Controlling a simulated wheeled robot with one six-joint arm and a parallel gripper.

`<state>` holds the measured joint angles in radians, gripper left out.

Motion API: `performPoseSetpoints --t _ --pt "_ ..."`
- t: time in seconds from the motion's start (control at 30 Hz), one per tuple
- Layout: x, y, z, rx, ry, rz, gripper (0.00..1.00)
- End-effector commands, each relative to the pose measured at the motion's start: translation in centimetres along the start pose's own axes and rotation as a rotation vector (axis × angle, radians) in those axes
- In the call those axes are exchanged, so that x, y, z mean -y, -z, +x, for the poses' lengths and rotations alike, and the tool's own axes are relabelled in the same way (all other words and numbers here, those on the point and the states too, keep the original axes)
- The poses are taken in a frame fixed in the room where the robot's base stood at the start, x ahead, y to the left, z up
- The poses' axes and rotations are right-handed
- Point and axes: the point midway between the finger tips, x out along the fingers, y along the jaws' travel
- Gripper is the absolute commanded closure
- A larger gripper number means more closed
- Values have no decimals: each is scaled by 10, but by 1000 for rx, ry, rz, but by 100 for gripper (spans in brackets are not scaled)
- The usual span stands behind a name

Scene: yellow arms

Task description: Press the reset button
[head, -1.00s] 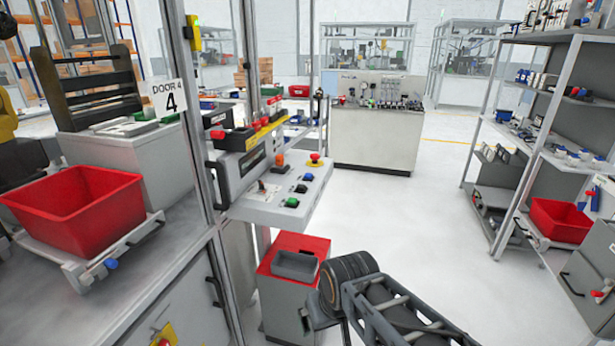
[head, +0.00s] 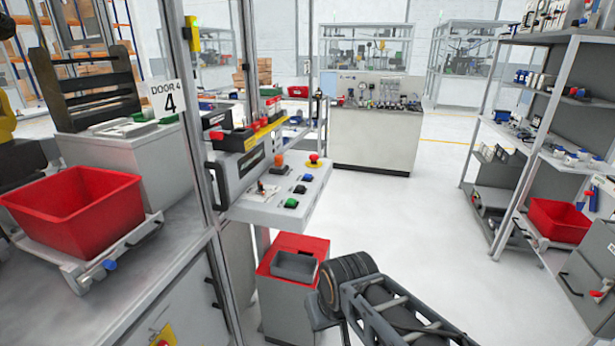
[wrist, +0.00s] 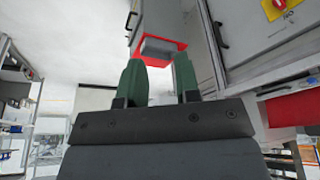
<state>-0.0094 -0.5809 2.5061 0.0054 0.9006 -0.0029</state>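The control panel (head: 270,205) juts out beyond the door frame on the left side of the head view. On its sloping top are a green button (head: 291,203), a black button (head: 300,189), a blue button (head: 307,178) and a red mushroom button on a yellow base (head: 313,160). Their labels are too small to read, so I cannot tell which is marked reset. My gripper (wrist: 160,77) shows two green fingers apart with nothing between them. It is away from the panel. In the head view my arm is at bottom centre, and the fingers cannot be made out there.
A red-topped cabinet (head: 301,244) with a grey tray (head: 295,266) stands below the panel. The door post (head: 193,130) rises to its left. A red bin (head: 75,208) sits far left; shelving (head: 549,120) lines the right. The floor between is clear.

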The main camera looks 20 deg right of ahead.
Motion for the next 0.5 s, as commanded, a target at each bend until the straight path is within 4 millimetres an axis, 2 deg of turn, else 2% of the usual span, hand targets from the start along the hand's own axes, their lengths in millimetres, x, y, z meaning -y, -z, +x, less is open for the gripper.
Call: performPoseSetpoints --t 0.03,0.3,0.5 --pt "0 0 0 0 0 0 75" --pt "0 0 0 0 0 0 100" --pt "0 0 0 0 0 0 100"
